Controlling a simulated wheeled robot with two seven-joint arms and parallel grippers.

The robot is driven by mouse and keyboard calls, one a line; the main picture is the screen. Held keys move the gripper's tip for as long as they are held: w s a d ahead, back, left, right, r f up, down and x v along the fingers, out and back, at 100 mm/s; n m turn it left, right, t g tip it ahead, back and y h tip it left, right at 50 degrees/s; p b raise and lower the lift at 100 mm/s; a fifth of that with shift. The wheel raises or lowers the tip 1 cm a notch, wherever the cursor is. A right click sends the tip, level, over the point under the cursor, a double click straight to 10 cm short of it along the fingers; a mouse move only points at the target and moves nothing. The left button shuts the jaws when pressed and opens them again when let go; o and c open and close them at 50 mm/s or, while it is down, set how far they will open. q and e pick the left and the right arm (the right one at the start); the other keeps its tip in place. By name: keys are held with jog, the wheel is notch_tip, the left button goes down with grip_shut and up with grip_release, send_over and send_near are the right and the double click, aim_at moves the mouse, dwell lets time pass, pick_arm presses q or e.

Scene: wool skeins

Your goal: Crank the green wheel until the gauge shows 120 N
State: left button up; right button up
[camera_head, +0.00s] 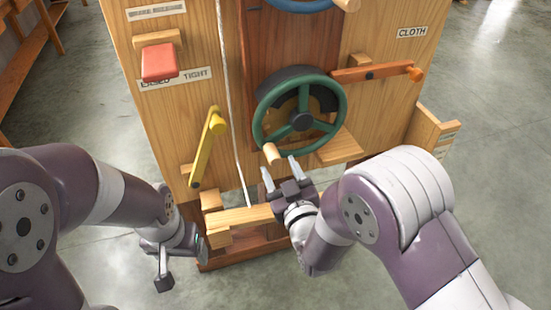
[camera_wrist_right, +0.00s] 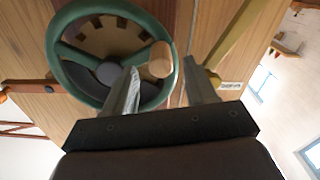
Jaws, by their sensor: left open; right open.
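The green wheel (camera_head: 334,131) stands on the front of a wooden machine, with a wooden crank knob (camera_head: 271,154) at its lower left rim. My right gripper (camera_head: 280,167) is open just below the knob, its fingers pointing up at it. In the right wrist view the knob (camera_wrist_right: 159,60) shows ahead of the gap between the open fingers (camera_wrist_right: 165,85), in front of the green wheel (camera_wrist_right: 66,83). I cannot tell whether a finger touches it. My left gripper (camera_head: 172,262) is open and empty at the lower left, away from the wheel. No gauge reading can be made out.
A yellow lever (camera_head: 203,155) and a red block (camera_head: 159,62) by a TIGHT label are left of the wheel. A white cord (camera_head: 228,90) hangs left of the wheel.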

aim_at(276, 163)
jog(key=x, duration=0.5)
jog(key=shift+w+a, duration=0.1)
jog(key=shift+w, duration=0.05)
grip_shut()
